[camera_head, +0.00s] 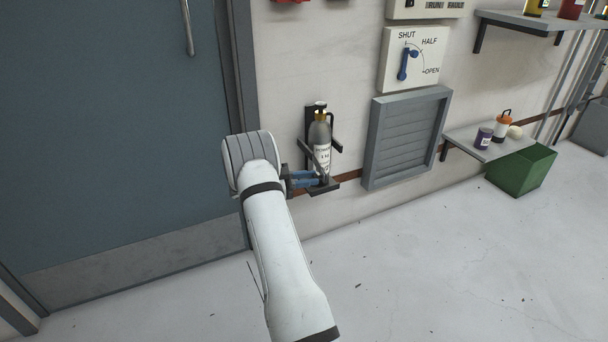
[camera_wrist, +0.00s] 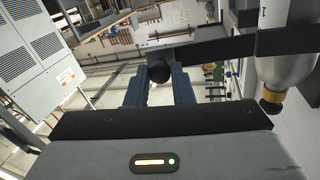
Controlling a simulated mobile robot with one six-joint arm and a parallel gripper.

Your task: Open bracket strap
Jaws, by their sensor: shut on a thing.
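A grey bottle (camera_head: 320,134) with a yellow collar and a white label stands upright in a black wall bracket (camera_head: 309,118). It shows upside down at the right of the wrist view (camera_wrist: 285,72). My gripper (camera_head: 312,179) is low at the front of the bracket. In the wrist view its blue fingers (camera_wrist: 160,80) are shut on the knob. The arm hides part of the bracket's left side in the head view.
A grey door (camera_head: 120,130) is left of the bracket. A louvred vent (camera_head: 407,137) and a lever panel (camera_head: 411,60) are on the wall to the right. A low shelf (camera_head: 488,145) and a green bin (camera_head: 522,170) are farther right. The floor in front is clear.

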